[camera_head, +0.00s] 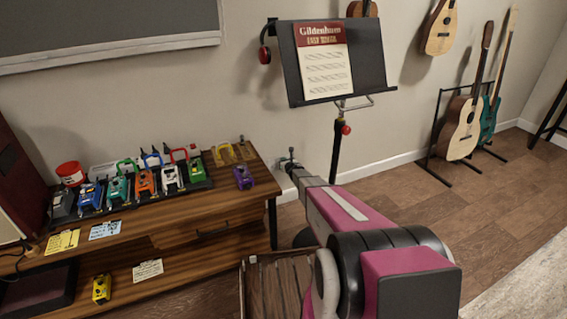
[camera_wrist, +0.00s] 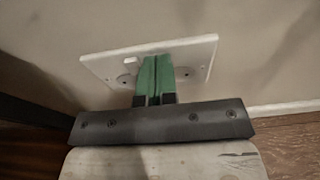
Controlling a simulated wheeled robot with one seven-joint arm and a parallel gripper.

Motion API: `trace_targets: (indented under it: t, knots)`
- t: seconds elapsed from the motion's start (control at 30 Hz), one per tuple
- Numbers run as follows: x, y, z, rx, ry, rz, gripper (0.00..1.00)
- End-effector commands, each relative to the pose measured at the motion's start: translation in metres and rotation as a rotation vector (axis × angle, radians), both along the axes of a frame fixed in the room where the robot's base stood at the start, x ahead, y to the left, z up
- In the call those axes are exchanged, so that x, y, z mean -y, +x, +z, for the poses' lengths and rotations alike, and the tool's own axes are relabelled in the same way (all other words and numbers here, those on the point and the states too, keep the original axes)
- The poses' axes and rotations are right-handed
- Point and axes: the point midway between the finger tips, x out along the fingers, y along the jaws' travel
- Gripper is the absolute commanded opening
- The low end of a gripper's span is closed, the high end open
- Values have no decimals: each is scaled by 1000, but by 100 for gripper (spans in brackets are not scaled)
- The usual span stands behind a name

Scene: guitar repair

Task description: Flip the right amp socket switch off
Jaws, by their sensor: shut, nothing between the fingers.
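A white double wall socket (camera_wrist: 204,52) shows in the wrist view, tilted in the picture on the beige wall. A small switch (camera_wrist: 130,61) shows in its left half. My gripper (camera_wrist: 157,60) has green fingers pressed together with nothing between them. The fingertips lie over the middle of the plate, and the right switch is hidden, seemingly behind them. I cannot tell whether they touch it. In the head view my gripper (camera_head: 290,156) is low by the wall, just past the right end of the wooden desk; the socket cannot be made out there.
The wooden desk (camera_head: 215,205) holds a row of coloured pedals, with a purple pedal (camera_head: 243,177) near its right end. A music stand (camera_head: 338,60) stands close to the right of my gripper. Guitars (camera_head: 461,128) are farther right. Open floor lies at the right.

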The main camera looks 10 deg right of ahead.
Motion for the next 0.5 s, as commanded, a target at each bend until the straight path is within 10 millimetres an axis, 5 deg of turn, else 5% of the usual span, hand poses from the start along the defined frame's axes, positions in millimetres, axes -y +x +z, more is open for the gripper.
trace_targets:
  t: [0.5]
  knots:
    - [20, -78, 17, -1, 0, -1, 0]
